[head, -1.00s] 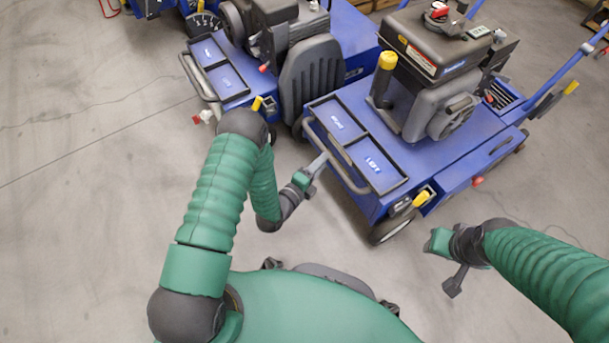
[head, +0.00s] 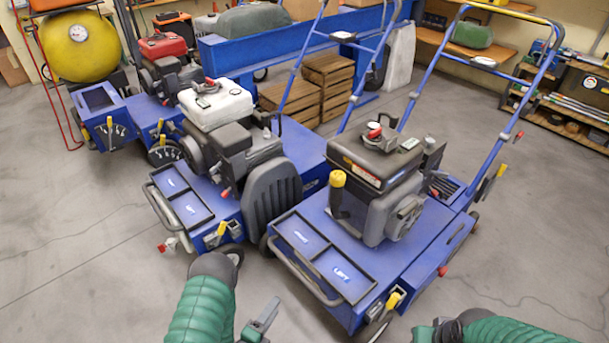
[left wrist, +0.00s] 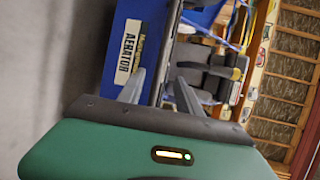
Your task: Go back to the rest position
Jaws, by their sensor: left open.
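My left gripper (head: 262,320) is at the bottom edge of the head view, in front of the nearest blue aerator and apart from it. In the left wrist view its two fingers (left wrist: 160,90) stand apart with nothing between them. Beyond them that view shows a blue machine panel with an "AERATOR" label (left wrist: 130,50). My right gripper (head: 425,333) is mostly cut off by the bottom edge of the head view, and its fingers are hidden.
The nearest aerator (head: 312,225) has a black engine and a front lift bar. A second aerator (head: 310,160) with a white-topped engine stands left of it. A red-engined machine (head: 163,48), wooden crates (head: 327,70) and shelves (head: 580,112) are farther back. Floor is clear at left and right.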

